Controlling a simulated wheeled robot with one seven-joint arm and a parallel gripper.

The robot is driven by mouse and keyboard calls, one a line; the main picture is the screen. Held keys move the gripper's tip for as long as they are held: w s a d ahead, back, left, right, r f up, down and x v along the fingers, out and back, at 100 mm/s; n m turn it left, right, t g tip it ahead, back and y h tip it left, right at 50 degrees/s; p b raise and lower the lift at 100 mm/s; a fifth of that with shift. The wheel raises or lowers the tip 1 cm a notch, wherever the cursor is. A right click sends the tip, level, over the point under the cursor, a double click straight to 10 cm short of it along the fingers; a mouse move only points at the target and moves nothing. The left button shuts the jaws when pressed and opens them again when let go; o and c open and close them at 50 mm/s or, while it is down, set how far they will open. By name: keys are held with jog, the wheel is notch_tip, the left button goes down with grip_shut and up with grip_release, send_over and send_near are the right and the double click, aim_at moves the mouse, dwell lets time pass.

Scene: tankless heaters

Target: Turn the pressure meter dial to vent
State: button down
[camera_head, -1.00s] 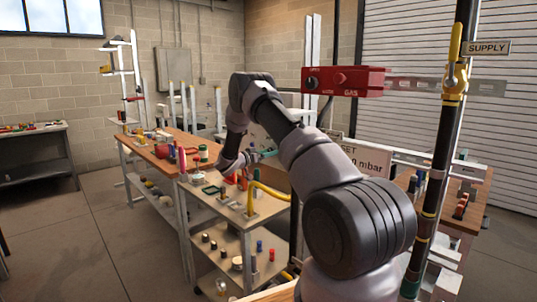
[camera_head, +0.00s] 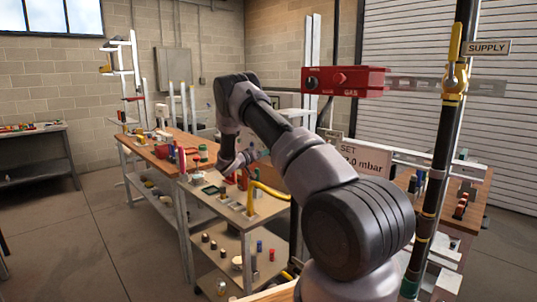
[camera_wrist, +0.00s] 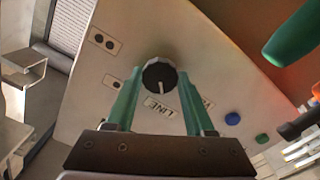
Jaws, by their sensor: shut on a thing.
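The black ridged meter dial (camera_wrist: 160,76) with a white pointer line sits on a pale panel in the wrist view. Its pointer faces down the picture, towards a label reading LINE (camera_wrist: 160,107). A second label (camera_wrist: 207,103) is partly hidden by my right finger, so its word is unreadable. My gripper (camera_wrist: 160,71) has its green fingers on both sides of the dial and is shut on it. In the head view my wrist reaches down over the near cart, and the dial cannot be made out there.
The panel also carries black-dotted sockets (camera_wrist: 103,41) and a blue button (camera_wrist: 232,118). A large green object (camera_wrist: 292,38) lies close on the right. In the head view, a yellow pipe (camera_head: 266,190) stands near my wrist, and a red gas box (camera_head: 345,81) is above.

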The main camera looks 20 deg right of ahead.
jog(key=n, duration=0.4)
jog(key=shift+n, duration=0.4)
dwell(0.4)
jog(key=shift+c, duration=1.3)
grip_release()
jog(key=shift+a, duration=0.15)
jog(key=v, duration=1)
jog(key=shift+a, duration=0.3)
jog(key=shift+s, duration=0.1)
